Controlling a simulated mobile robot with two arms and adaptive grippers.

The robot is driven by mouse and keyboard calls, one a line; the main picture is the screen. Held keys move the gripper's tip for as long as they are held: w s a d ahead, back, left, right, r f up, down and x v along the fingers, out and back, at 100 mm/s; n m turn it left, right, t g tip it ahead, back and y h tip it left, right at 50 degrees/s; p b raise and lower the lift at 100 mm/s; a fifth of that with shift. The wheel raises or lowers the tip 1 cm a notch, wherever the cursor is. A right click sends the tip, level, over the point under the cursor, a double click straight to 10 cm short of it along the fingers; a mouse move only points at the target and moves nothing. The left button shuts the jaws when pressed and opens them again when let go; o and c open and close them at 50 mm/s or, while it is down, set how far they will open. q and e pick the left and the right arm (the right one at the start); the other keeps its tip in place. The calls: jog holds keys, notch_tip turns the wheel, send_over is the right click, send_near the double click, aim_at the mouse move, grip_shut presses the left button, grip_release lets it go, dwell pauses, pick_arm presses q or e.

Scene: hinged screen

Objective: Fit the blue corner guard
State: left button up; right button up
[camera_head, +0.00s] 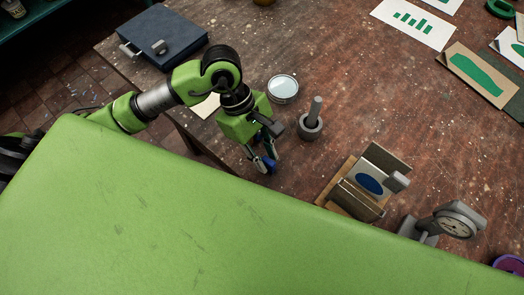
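My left gripper (263,160) points down over the table's near edge, left of the hinged screen. Small blue patches show at its fingertips; I cannot tell whether they are a blue corner guard held there or part of the fingers. The gap between the fingers is too small to read. The hinged screen (384,160) stands on a wooden base at the table's near edge, with panels at an angle. A blue oval (369,184) shows on its pale face, with a grey block (397,181) at its right. My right gripper is out of view.
A grey mortar with pestle (311,125) and a round white-topped dish (283,89) stand right of my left gripper. A dial gauge (453,222) is right of the screen. A dark blue case (163,39) lies at the back left. The table's (365,85) middle is clear.

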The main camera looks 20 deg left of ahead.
aim_at(271, 162)
pick_arm(q)
jog(key=c, duration=0.4)
grip_shut()
jog(key=shift+r, duration=0.15)
jog(key=shift+r+p, duration=0.5)
jog(key=shift+r, duration=0.15)
jog(key=shift+r+p, duration=0.35)
jog(key=shift+r, duration=0.9)
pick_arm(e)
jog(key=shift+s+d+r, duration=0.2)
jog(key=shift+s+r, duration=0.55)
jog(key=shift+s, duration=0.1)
